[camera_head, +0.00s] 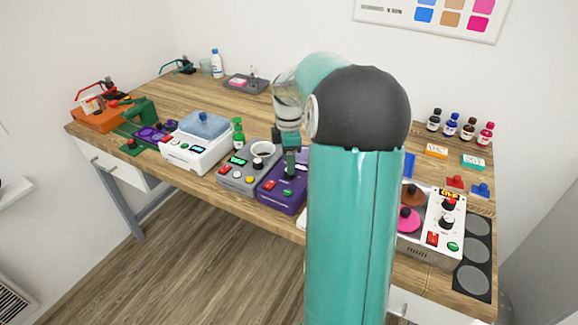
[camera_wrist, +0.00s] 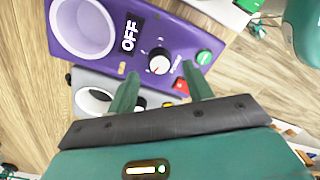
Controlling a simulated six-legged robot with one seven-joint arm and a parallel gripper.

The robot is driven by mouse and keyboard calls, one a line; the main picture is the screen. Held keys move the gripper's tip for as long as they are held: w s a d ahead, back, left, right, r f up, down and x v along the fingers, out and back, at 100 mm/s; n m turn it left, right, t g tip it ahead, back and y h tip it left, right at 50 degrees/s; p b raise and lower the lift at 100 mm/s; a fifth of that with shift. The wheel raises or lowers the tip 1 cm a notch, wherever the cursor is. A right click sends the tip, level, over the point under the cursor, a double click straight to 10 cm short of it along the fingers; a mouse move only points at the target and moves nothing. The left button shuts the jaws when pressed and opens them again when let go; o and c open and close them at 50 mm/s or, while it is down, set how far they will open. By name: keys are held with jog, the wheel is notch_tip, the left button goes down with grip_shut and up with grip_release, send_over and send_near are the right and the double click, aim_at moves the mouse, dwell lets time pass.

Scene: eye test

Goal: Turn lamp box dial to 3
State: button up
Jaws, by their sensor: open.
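The purple box (camera_head: 279,198) stands near the table's front edge in the head view; no label confirms it as the lamp box. In the wrist view the purple box (camera_wrist: 195,48) has a display (camera_wrist: 130,35) reading OFF, one black-and-white dial (camera_wrist: 159,62), a green button (camera_wrist: 204,57), a red button (camera_wrist: 181,84) and a pale round well (camera_wrist: 83,27). My gripper (camera_wrist: 162,72) is open and empty, its fingertips on either side of the dial in the picture. In the head view my gripper (camera_head: 289,174) points down over the purple box. Whether it touches the dial is unclear.
A grey box (camera_head: 238,180) with a green display stands close to the left. A white scale-like device (camera_head: 190,155) is farther left. At right, partly behind my arm, a white box (camera_head: 446,222) has two dials. Bottles (camera_head: 450,127) stand at the back right.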

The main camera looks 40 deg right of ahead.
jog(key=shift+f, duration=1.5)
jog(key=c, duration=1)
